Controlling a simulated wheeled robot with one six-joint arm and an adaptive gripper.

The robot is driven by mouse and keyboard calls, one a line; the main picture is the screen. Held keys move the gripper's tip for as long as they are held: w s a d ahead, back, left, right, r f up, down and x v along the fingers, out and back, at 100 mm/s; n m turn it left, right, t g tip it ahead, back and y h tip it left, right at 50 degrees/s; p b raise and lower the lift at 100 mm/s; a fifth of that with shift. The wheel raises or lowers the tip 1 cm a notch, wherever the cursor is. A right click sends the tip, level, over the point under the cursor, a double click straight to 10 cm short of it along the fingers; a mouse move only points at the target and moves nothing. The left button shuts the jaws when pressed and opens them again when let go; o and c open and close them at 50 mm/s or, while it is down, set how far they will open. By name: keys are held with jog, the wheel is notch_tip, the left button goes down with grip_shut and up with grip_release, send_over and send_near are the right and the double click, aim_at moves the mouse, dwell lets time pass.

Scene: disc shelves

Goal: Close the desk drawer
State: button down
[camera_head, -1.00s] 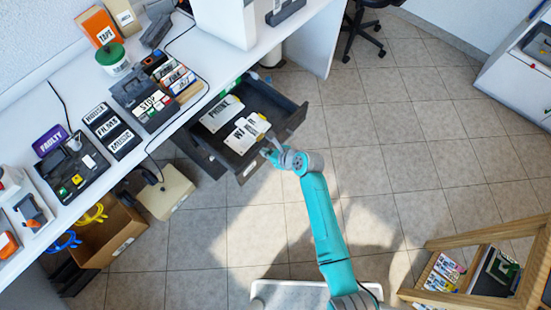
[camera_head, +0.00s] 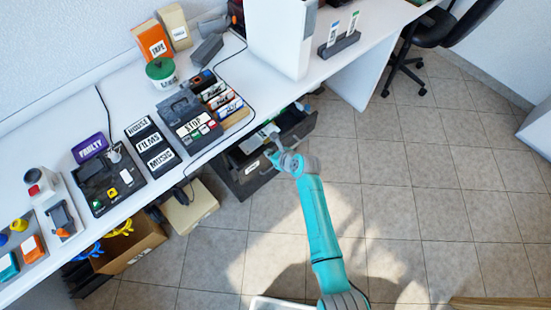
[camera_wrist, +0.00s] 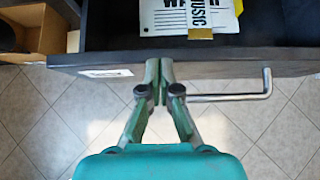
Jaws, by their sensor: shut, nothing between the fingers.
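The dark desk drawer (camera_head: 302,129) sticks out partway from under the white desk (camera_head: 268,88). In the wrist view its dark front (camera_wrist: 215,60) runs across the picture, with a metal bar handle (camera_wrist: 235,97) on the right and a small white label at left. Labelled white cards (camera_wrist: 180,18) lie inside. My gripper (camera_head: 274,155) is at the outer side of the drawer front. In the wrist view its fingertips (camera_wrist: 160,72) are together and empty, against or very close to the front, left of the handle bar. Exact contact is hard to tell.
An open cardboard box (camera_head: 130,247) and a beige case (camera_head: 190,207) stand on the floor left of the drawer. A black office chair (camera_head: 410,65) stands at upper right. The tiled floor right of my arm is clear.

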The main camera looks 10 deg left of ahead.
jog(key=shift+w+a, duration=0.7)
jog(key=shift+a, duration=0.2)
jog(key=shift+w+a, duration=0.7)
jog(key=shift+a, duration=0.2)
